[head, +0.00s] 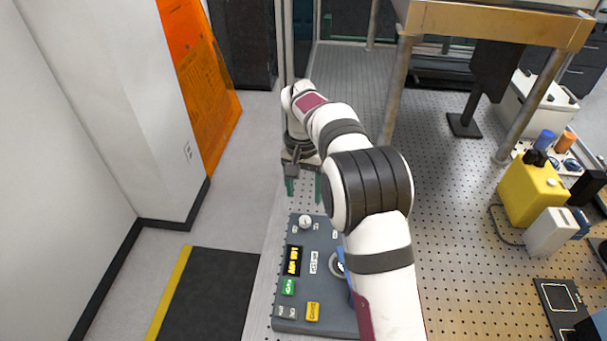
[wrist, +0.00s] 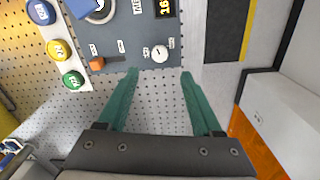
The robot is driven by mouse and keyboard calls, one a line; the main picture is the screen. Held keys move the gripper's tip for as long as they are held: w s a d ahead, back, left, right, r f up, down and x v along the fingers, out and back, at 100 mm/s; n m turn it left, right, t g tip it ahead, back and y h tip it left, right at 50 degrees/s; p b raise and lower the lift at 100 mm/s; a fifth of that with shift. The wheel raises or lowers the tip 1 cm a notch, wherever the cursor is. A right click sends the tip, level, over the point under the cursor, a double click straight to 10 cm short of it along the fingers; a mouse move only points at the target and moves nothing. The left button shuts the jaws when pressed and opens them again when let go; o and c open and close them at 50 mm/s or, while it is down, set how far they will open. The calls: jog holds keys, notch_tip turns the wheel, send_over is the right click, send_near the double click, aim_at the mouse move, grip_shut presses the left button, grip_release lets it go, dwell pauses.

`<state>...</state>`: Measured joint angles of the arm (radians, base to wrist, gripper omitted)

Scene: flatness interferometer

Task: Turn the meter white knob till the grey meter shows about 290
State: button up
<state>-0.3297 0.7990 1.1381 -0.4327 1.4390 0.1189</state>
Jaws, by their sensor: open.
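The grey meter panel (head: 318,297) lies on the perforated bench, partly hidden by my arm in the head view. Its white knob (head: 305,221) is near the far edge, and it also shows in the wrist view (wrist: 160,54) with a small dark pointer mark. A dark display (head: 293,260) with yellow digits sits on the panel; in the wrist view (wrist: 165,8) it is cut off and begins with about 16. My gripper (head: 304,188) has green fingers, open and empty. In the wrist view (wrist: 160,76) the knob lies just beyond the fingertips, roughly centred between them, untouched.
An orange lever or knob (wrist: 97,63) is on the panel beside the white knob. Blue, yellow and green buttons (wrist: 58,50) stand left in the wrist view. A green button (head: 288,287) and a yellow one (head: 313,311) are on the panel. A metal-legged table (head: 490,27) stands behind.

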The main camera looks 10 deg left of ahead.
notch_tip(320, 180, up, 6)
jog(key=shift+r, duration=0.1)
dwell(0.4)
jog(key=s+d+r+m, duration=0.1)
jog(key=s+d+r, duration=0.55)
jog(key=s, duration=0.35)
jog(key=s+d+f, duration=0.2)
jog(key=s, duration=0.6)
jog(key=s+d+f+m+y, duration=0.1)
jog(key=s+d+f, duration=0.1)
jog(key=s, duration=0.6)
jog(key=s+d+f+m+y, duration=0.1)
jog(key=s+d+f, duration=0.1)
jog(key=s, duration=0.7)
jog(key=shift+r, duration=0.1)
